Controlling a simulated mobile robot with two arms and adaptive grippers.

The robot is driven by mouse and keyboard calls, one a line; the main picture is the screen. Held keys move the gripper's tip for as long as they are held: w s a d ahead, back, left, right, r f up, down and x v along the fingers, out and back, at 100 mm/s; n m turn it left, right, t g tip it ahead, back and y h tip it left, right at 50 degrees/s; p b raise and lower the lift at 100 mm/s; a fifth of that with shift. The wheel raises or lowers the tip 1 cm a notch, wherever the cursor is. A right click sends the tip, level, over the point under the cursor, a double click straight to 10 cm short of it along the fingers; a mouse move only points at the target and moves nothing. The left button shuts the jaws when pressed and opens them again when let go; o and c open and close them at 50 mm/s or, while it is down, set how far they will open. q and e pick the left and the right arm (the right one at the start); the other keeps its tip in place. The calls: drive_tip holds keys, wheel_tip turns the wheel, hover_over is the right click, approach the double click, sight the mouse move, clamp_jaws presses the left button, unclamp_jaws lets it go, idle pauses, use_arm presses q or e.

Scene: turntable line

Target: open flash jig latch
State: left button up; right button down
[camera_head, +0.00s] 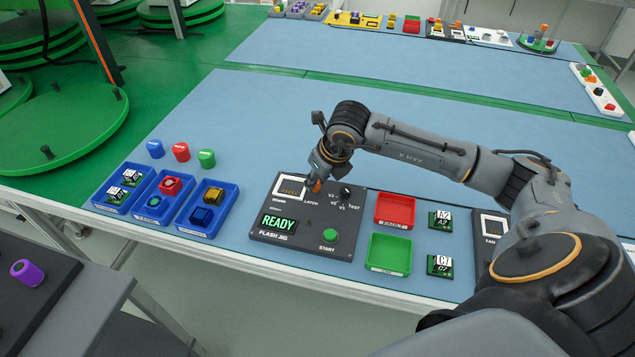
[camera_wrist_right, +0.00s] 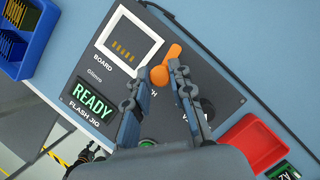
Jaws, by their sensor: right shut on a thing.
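The flash jig (camera_head: 270,250) is a dark panel on the blue bench mat. It has a white-framed board socket (camera_head: 278,195), a green READY display (camera_head: 278,223) and a green START button (camera_head: 330,235). Its orange latch (camera_head: 317,186) is beside the socket; in the right wrist view the latch (camera_wrist_right: 172,54) shows as a short lever with a round knob. My right gripper (camera_head: 315,184) is down at the latch. In the right wrist view its fingers (camera_wrist_right: 160,74) are shut on the latch knob. No board shows in the socket, only gold pins.
Blue bins (camera_head: 121,200) with boards and parts stand left of the jig. A red tray (camera_head: 412,213) and a green tray (camera_head: 405,254) stand to its right, with two loose boards (camera_head: 440,220) beside them. A black selector knob (camera_head: 346,192) is close to the latch.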

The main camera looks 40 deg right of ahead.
drive_tip(key=shift+m+h+b, duration=0.4)
drive_tip(key=shift+m+b, duration=0.1)
drive_tip(key=shift+m, duration=0.5)
drive_tip(key=c, duration=1.2)
unclamp_jaws()
drive_tip(key=shift+o, duration=0.2)
drive_tip(key=shift+r, duration=0.15)
drive_tip(key=v, duration=1.1)
drive_tip(key=shift+s+r, duration=0.2)
drive_tip(key=shift+r, duration=0.15)
